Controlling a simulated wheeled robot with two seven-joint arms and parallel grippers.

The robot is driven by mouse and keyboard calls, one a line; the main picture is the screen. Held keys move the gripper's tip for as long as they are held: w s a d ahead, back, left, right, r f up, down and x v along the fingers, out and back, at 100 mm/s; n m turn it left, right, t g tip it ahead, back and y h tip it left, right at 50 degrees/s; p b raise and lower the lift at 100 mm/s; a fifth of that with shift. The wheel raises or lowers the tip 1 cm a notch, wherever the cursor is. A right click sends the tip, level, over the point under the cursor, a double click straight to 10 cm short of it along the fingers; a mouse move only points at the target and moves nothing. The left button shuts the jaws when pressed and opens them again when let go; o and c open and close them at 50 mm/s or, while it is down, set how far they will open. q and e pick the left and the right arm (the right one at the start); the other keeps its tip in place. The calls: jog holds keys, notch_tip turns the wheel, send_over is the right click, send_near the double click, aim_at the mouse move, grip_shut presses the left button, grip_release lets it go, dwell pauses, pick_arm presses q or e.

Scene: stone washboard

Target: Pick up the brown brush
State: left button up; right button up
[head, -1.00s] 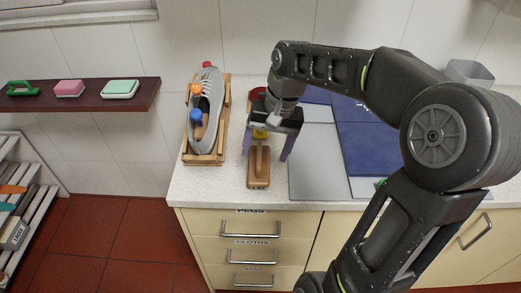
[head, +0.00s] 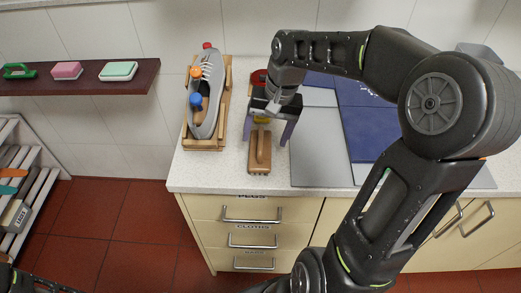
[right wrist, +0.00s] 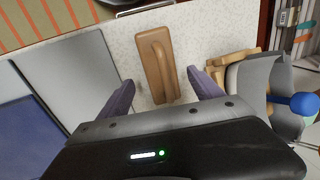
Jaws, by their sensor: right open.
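The brown brush (head: 259,158), a wooden block with a raised handle, lies on the counter right of the shoe. My right gripper (head: 267,141) is open over the brush's far part, its two purple fingers apart on either side, and it holds nothing. In the right wrist view the brush (right wrist: 154,62) lies ahead of the right gripper (right wrist: 163,90), its lower end showing between the fingers. The gripper body partly hides the space behind the brush in the head view. My left gripper is not visible.
A grey shoe (head: 209,78) rests in a wooden rack (head: 205,144) to the left, with blue and orange balls at it. Grey and blue panels (head: 320,160) lie to the right. A shelf (head: 80,82) holds a green brush and two soap-like blocks.

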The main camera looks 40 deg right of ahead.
jog(key=shift+w+a+f+p, duration=0.15)
jog(key=shift+f+p, duration=0.05)
jog(key=shift+f, duration=0.65)
jog(key=shift+w+a+f+p, duration=0.1)
jog(key=shift+a+f+p, duration=0.1)
jog(key=shift+f, duration=0.6)
jog(key=shift+w+a+f+p, duration=0.1)
jog(key=shift+w+f+p, duration=0.1)
jog(key=shift+f, duration=0.65)
jog(key=shift+s, duration=0.1)
jog(key=c, duration=1.5)
jog(key=shift+r, duration=0.15)
notch_tip(320, 180, up, 10)
jog(key=shift+f+b, duration=0.1)
jog(key=shift+b, duration=0.45)
